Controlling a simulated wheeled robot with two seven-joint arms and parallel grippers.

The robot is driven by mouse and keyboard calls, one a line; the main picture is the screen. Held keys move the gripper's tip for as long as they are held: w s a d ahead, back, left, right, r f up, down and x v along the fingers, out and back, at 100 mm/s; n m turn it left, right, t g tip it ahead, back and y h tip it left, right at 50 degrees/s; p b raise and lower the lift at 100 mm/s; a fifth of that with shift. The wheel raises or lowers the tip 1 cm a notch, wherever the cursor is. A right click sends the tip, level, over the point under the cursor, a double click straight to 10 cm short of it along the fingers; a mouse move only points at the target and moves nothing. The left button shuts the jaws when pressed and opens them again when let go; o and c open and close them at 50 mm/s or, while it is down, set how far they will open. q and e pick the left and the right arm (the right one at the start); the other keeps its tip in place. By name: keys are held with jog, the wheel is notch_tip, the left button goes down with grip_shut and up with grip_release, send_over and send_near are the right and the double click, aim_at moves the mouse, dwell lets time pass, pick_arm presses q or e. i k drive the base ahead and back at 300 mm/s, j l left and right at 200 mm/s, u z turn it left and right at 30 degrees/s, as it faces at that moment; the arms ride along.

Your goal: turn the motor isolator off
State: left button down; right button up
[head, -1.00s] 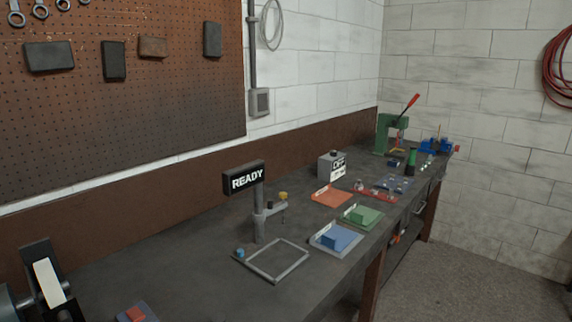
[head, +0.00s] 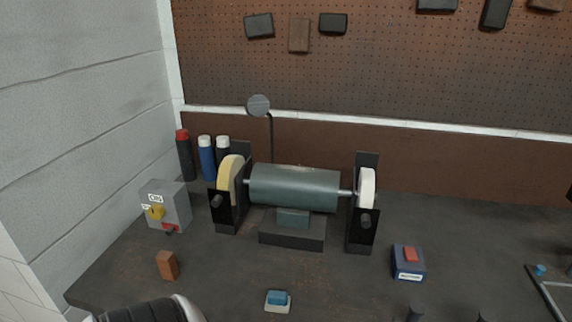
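The motor isolator (head: 180,207) is a grey box at the left of the bench, near the white wall. It has a yellow rotary handle (head: 155,212) on its front face. A label above the handle reads ON. A small red part (head: 171,228) sits at the lower front of the box, too small to make out. Neither gripper can be made out in the head view, and nothing is seen touching the isolator.
A bench grinder (head: 295,188) stands right of the isolator. Several bottles (head: 207,158) stand behind, between them. A brown block (head: 167,265), a blue-topped block (head: 277,300) and a red-button box (head: 408,262) lie in front. A dark ribbed shape (head: 150,311) cuts the bottom edge.

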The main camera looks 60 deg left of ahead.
aim_at(156, 211)
jog(key=u, duration=1.6)
